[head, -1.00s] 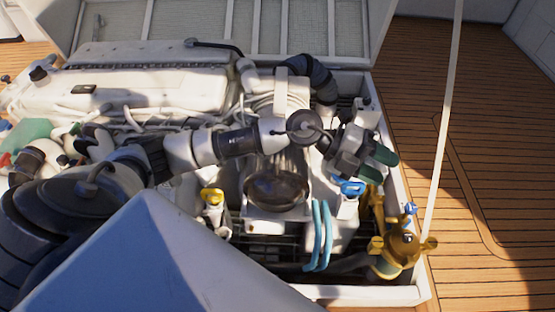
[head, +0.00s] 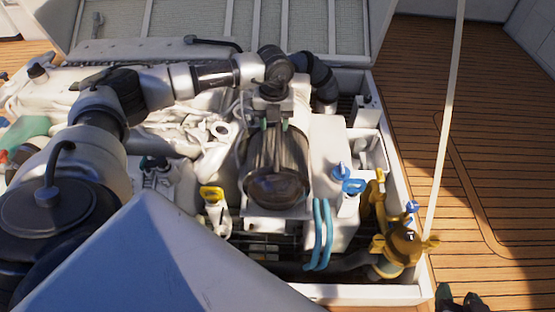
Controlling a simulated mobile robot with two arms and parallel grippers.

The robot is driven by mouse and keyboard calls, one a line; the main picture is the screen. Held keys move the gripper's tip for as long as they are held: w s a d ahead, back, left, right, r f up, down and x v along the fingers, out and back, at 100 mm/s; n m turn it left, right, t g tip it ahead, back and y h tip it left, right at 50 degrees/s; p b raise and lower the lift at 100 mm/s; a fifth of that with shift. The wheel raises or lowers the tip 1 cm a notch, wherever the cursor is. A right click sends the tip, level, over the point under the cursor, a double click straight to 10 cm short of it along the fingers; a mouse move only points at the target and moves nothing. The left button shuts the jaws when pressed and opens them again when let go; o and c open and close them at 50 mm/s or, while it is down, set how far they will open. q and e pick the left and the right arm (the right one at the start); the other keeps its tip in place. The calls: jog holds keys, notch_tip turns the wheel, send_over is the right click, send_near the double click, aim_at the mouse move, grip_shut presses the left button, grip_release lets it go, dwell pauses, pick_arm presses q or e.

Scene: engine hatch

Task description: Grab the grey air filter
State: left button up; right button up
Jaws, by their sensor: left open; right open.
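The grey air filter (head: 275,160) is a dark, ribbed cylinder with a rounded, shiny front end, sitting in the middle of the engine hatch. My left gripper (head: 274,124) is open above the filter's rear end, with its green-tipped fingers pointing down at it and spread across it. I cannot tell whether the fingers touch the filter. My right gripper (head: 459,295) shows only its dark fingertips at the bottom right edge, apart from each other and empty, over the deck outside the hatch.
Beside the filter are a yellow-handled part (head: 212,195), light-blue hoses (head: 318,235), blue valve handles (head: 353,186) and a brass strainer (head: 402,248). A black corrugated hose (head: 318,75) curves behind it. A pale pole (head: 445,130) rises at right. The wooden deck (head: 500,130) is clear.

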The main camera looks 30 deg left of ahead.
aim_at(278, 134)
pick_arm(q)
jog(key=f, duration=0.1)
jog(key=f+b, duration=0.1)
jog(key=f, duration=0.2)
jog(key=shift+w+d+f+b, duration=0.25)
jog(key=shift+w+f+b, duration=0.05)
jog(key=shift+f+b, duration=0.1)
jog(key=shift+f, duration=0.35)
pick_arm(e)
notch_tip(278, 134, up, 6)
jog(key=w+a+t+y, duration=0.1)
jog(key=w+t, duration=0.2)
jog(key=t, duration=0.2)
jog(key=shift+a+f+y, duration=0.2)
jog(key=shift+a+y, duration=0.2)
pick_arm(q)
grip_shut()
jog(key=shift+r, duration=0.1)
